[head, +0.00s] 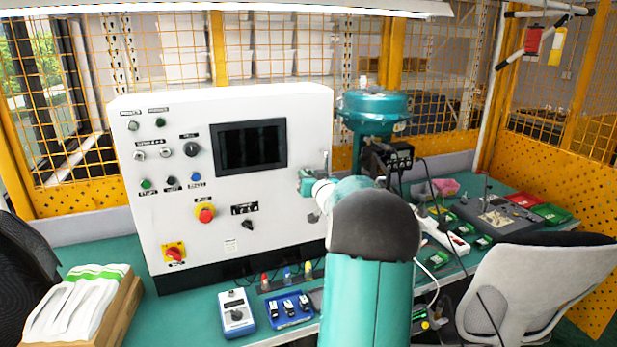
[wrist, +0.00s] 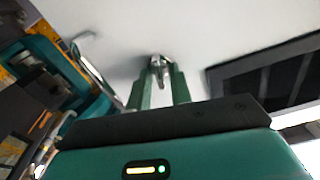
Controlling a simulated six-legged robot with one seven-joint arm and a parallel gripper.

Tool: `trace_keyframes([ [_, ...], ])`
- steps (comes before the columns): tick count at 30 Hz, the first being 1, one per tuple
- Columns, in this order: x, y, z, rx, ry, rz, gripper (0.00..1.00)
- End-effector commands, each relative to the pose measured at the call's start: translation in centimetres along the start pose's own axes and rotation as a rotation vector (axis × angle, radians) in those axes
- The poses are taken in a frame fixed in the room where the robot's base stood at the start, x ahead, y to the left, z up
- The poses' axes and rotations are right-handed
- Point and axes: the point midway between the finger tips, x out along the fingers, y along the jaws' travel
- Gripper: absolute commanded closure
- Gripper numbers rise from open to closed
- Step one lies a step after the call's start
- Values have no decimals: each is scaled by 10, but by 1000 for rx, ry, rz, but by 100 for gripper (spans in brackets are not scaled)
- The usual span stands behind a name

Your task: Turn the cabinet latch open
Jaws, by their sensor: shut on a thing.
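The white control cabinet (head: 270,100) stands upright on the bench in the head view. Its white front also fills the top of the wrist view (wrist: 210,30). A small metal latch (wrist: 160,64) stands out from this front. My gripper (wrist: 160,82) has its two green fingers on either side of the latch, shut on it. In the head view, my arm hides the cabinet's lower right edge. Only the teal end of my gripper (head: 306,181) shows there, against the front; the fingertips and latch cannot be made out.
A dark screen (head: 249,147) and several knobs and buttons are on the cabinet front. A teal valve actuator (head: 374,105) stands to its right. A blue-grey box (head: 236,314) lies on the bench in front. A grey chair (head: 535,290) is at right, a cardboard tray (head: 122,316) at left.

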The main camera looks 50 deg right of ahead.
Motion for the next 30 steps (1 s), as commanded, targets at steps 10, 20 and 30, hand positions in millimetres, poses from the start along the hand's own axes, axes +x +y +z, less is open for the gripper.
trace_keyframes([
  [10, 0, 1, 0, 309, 0, 0, 100],
  [20, 0, 3, 0, 622, 1, 0, 100],
  [30, 0, 3, 1, 946, 1, -1, 100],
])
